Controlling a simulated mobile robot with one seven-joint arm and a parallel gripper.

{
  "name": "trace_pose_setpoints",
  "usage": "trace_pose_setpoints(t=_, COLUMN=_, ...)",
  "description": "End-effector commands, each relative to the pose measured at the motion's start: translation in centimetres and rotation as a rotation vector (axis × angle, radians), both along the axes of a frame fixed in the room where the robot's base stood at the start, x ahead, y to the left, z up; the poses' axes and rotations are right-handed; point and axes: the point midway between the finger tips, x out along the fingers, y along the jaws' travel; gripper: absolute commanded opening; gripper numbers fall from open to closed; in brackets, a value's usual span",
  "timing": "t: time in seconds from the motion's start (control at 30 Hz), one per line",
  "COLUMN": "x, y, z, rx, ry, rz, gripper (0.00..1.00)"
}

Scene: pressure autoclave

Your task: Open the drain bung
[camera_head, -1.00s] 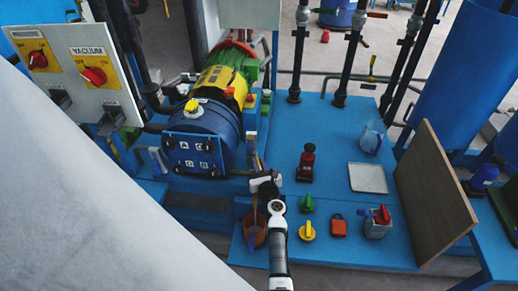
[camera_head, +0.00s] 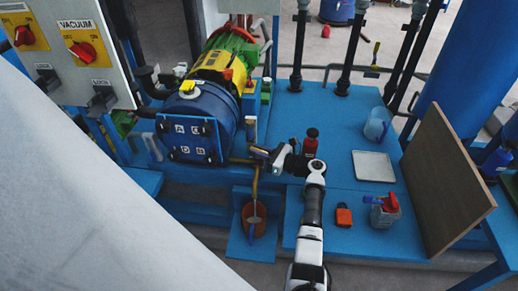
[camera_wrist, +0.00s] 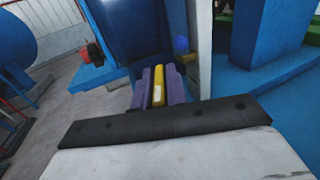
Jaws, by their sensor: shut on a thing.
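My gripper (camera_head: 258,151) is at the lower right of the blue motor-driven tank (camera_head: 185,138), reaching in from the right. In the wrist view its two purple fingers (camera_wrist: 158,88) are shut on a narrow yellow piece (camera_wrist: 158,86), apparently the drain bung or its handle. A brass pipe (camera_head: 238,160) runs from the tank toward the gripper. A thin brown vertical line (camera_head: 256,184) drops below the gripper to an orange bucket (camera_head: 247,214); I cannot tell whether it is pipe or liquid. The bung's far end is hidden.
A red-and-black bottle (camera_head: 311,143) stands close right of my wrist. A white tray (camera_head: 373,166), red padlock (camera_head: 343,215), red-handled container (camera_head: 385,211) and upright brown board (camera_head: 447,172) are further right. A panel with red switches (camera_head: 83,52) is upper left.

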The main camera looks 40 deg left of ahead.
Motion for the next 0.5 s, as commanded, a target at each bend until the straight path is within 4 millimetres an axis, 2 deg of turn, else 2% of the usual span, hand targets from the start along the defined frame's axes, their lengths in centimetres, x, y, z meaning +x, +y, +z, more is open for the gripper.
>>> trace_pose_setpoints(t=0.5, x=0.01, y=0.05, z=0.13, rx=0.000, ry=-0.002, rz=0.097, gripper=0.00)
